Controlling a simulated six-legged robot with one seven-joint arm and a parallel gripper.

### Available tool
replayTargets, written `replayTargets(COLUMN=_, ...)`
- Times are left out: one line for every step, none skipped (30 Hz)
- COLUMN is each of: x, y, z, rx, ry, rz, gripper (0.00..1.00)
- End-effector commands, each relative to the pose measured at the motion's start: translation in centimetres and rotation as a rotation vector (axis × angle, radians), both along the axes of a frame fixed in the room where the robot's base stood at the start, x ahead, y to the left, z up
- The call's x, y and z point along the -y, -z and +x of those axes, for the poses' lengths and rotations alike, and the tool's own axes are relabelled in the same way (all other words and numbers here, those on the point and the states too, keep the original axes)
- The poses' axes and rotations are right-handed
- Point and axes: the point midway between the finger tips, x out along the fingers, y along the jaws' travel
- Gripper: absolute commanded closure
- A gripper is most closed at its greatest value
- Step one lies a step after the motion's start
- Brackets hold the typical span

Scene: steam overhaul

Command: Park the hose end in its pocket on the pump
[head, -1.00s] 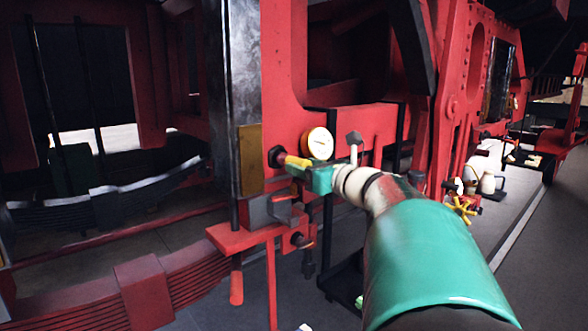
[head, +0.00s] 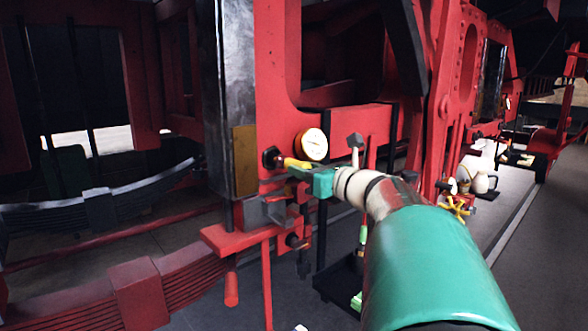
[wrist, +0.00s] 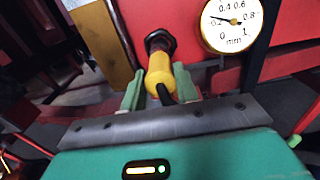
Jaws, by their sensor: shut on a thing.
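My gripper (head: 297,172) has its green fingers closed around a yellow hose end. In the wrist view the yellow hose end (wrist: 160,72) sits between the two fingers (wrist: 160,90), with a black hose leaving its near end. Its far end overlaps a dark hexagonal fitting (wrist: 160,42) on the red frame; I cannot tell whether they touch. The same fitting (head: 271,158) shows in the head view, just left of the yellow hose end (head: 293,162). I cannot clearly identify the pump or its pocket.
A round dial (head: 313,144) is close above and right of the hose end. A red bracket with a grey clamp (head: 268,212) lies below. The red frame (head: 275,70) rises behind. A bench (head: 490,200) with a yellow-handled valve (head: 457,206) stands right. Open floor lies far right.

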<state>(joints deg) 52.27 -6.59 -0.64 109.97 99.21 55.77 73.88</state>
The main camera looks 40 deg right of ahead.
Motion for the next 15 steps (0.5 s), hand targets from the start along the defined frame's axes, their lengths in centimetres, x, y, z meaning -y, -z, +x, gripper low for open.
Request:
replayTargets(x=0.0, y=0.0, z=-0.4, rx=0.001, ry=0.0, rz=0.0, gripper=1.0)
replayTargets(x=0.0, y=0.0, z=-0.5, rx=0.001, ry=0.0, rz=0.0, gripper=1.0)
replayTargets(x=0.0, y=0.0, z=-0.8, rx=0.001, ry=0.0, rz=0.001, gripper=1.0)
replayTargets(x=0.0, y=0.0, z=-1.0, rx=0.001, ry=0.0, rz=0.001, gripper=1.0)
replayTargets(x=0.0, y=0.0, z=-1.2, rx=0.001, ry=0.001, rz=0.001, gripper=1.0)
replayTargets(x=0.0, y=0.0, z=-1.4, rx=0.001, ry=0.001, rz=0.001, gripper=1.0)
replayTargets(x=0.1, y=0.0, z=-1.6, rx=0.001, ry=0.001, rz=0.0, gripper=1.0)
replayTargets(x=0.1, y=-0.1, z=-1.8, rx=0.002, ry=0.001, rz=0.0, gripper=1.0)
replayTargets(x=0.1, y=-0.1, z=-2.1, rx=0.002, ry=0.001, rz=0.0, gripper=1.0)
replayTargets(x=0.1, y=-0.1, z=-2.3, rx=0.002, ry=0.001, rz=0.0, gripper=1.0)
replayTargets(x=0.1, y=-0.1, z=-2.4, rx=0.002, ry=0.001, rz=0.0, gripper=1.0)
replayTargets(x=0.1, y=-0.1, z=-2.7, rx=0.002, ry=0.001, rz=0.0, gripper=1.0)
replayTargets(x=0.1, y=0.0, z=-2.9, rx=0.002, ry=0.0, rz=0.0, gripper=1.0)
replayTargets(x=0.1, y=0.0, z=-3.0, rx=0.001, ry=0.001, rz=0.0, gripper=1.0)
replayTargets(x=0.1, y=0.0, z=-3.3, rx=0.001, ry=0.001, rz=0.0, gripper=1.0)
